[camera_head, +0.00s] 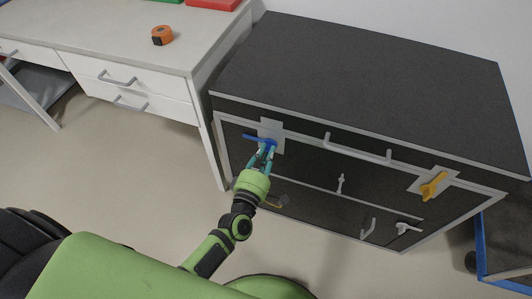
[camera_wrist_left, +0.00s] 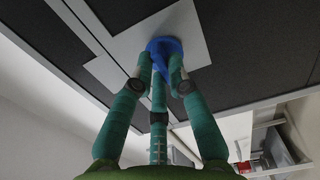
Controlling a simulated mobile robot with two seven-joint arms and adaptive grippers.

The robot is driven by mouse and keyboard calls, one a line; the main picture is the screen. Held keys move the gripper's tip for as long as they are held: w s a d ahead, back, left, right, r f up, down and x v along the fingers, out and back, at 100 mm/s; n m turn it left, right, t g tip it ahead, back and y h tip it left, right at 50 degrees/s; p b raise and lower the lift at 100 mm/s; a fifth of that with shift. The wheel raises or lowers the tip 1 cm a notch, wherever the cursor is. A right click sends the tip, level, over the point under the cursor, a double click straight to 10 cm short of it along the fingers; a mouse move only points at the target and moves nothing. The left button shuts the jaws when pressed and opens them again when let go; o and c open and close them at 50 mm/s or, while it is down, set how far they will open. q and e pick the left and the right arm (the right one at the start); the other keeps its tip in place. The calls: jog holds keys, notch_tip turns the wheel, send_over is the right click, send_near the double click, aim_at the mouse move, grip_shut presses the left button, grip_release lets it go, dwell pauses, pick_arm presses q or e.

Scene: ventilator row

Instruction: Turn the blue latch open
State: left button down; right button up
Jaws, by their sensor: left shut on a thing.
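The blue latch (camera_head: 257,139) sits on a pale square plate (camera_head: 271,128) at the upper left of the black cabinet's front (camera_head: 300,165). Its handle points to the left in the head view. My left gripper (camera_head: 264,152) is at the latch, shut on it. In the left wrist view the fingers (camera_wrist_left: 164,75) close around the blue latch (camera_wrist_left: 166,47), which hides partly behind them. My right gripper is in neither view.
A yellow latch (camera_head: 433,186) is on the cabinet's right side. A light handle (camera_head: 357,148) lies between the two latches. Small grey fittings sit lower on the front. A white desk (camera_head: 110,40) with drawers and an orange tape measure (camera_head: 162,35) stands at left.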

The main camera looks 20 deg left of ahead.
pick_arm(q)
jog(key=c, duration=1.2)
grip_release()
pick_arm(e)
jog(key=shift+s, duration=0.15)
pick_arm(q)
jog(key=s, duration=1.2)
jog(key=shift+a, duration=0.2)
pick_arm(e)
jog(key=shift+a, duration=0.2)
